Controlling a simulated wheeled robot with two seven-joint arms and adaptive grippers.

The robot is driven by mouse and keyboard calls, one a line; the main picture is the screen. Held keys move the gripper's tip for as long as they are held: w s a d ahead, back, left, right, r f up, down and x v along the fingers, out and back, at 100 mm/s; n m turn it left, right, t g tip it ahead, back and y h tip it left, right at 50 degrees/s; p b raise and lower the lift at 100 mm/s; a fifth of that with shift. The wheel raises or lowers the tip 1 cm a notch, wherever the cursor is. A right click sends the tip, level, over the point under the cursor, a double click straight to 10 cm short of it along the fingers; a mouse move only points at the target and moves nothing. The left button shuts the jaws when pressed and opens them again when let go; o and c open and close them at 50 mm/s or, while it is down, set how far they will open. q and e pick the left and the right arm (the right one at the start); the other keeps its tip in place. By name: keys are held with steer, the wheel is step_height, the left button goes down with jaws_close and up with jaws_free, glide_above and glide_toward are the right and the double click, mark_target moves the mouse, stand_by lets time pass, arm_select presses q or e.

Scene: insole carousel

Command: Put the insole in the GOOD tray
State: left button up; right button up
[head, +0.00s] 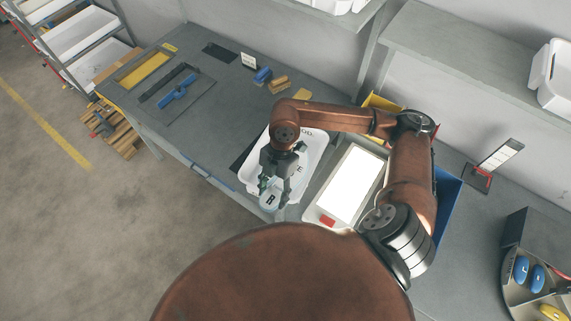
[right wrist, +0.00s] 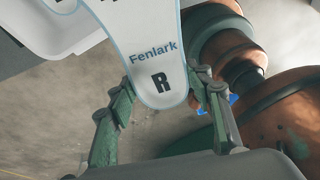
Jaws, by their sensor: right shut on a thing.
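My right gripper (head: 273,186) is shut on a pale insole (head: 270,203) marked R, and holds it over the near end of a white tray (head: 316,158). The tray's edge (right wrist: 75,40) shows at the upper left there. I cannot tell the height of the insole above the tray. My left gripper is not in view.
A bright light panel (head: 350,185) lies right of the tray, with a blue bin (head: 449,195) beyond it. A carousel with blue insoles (head: 521,268) stands at far right.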

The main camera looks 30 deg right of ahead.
steer(key=w+d+f, duration=0.2)
steer(key=d+f, duration=0.1)
steer(key=w+d+f, duration=0.2)
steer(key=w+d, duration=0.1)
steer(key=w+d+f, duration=0.3)
steer(key=d, duration=0.1)
steer(key=shift+w+f, duration=0.15)
steer(key=shift+f, duration=0.2)
steer(key=shift+w+d+f, duration=0.15)
steer(key=shift+f, duration=0.2)
steer(key=f, duration=0.3)
steer(key=shift+w+d+f, duration=0.15)
steer(key=shift+d+f, duration=0.05)
steer(key=shift+f, duration=0.1)
steer(key=shift+f, duration=0.55)
steer(key=o, duration=1.2)
